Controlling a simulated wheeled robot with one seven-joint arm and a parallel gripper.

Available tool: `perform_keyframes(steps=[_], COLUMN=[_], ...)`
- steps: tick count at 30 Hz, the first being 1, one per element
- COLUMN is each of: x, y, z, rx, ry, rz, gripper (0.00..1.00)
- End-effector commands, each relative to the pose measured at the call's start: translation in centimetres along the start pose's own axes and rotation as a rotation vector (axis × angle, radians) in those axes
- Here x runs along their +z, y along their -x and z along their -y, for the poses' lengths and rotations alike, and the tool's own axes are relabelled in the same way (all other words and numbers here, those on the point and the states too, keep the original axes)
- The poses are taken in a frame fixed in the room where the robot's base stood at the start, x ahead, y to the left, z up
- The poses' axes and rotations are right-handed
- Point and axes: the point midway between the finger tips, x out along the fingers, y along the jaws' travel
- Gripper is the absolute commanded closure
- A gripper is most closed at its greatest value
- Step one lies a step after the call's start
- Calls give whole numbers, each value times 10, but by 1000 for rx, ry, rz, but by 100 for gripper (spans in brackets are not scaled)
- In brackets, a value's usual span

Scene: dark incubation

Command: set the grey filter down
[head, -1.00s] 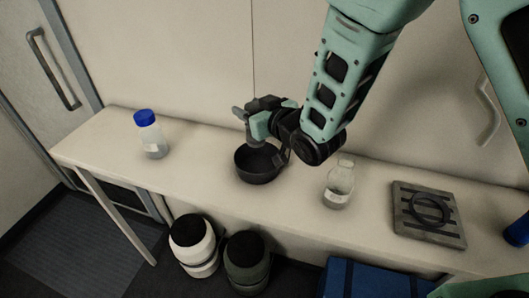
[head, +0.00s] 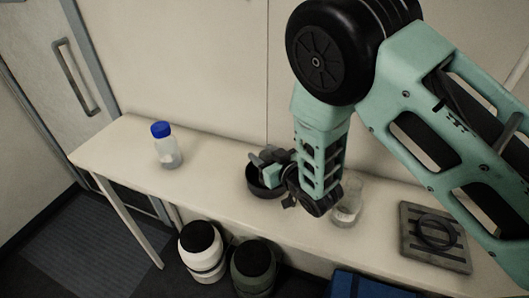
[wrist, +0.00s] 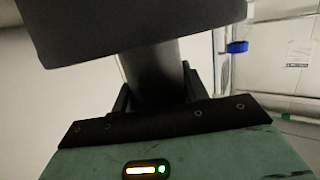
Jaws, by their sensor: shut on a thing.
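My gripper (head: 272,156) is at the dark round bowl (head: 262,186) on the bench, over its rim and opening. In the wrist view the fingers close on the narrow stem of a dark grey piece, which I take to be the grey filter (wrist: 140,30); its wide part fills the top of that view. In the head view my gripper and wrist hide most of the filter and part of the bowl. I cannot tell whether the filter touches the bowl.
A blue-capped bottle (head: 166,146) stands left on the bench (head: 125,150). A clear glass bottle (head: 347,205) is right of my wrist, partly hidden. A grey slatted plate with a dark ring (head: 434,236) lies further right. The bench between bowl and blue-capped bottle is clear.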

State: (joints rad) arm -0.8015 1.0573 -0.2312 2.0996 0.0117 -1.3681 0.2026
Motion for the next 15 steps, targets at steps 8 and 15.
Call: perform_keyframes(steps=[8, 15], x=[1, 3], y=[0, -1], z=[0, 0], rx=[0, 0], ry=[0, 0], rz=[-1, -1], gripper=[81, 34])
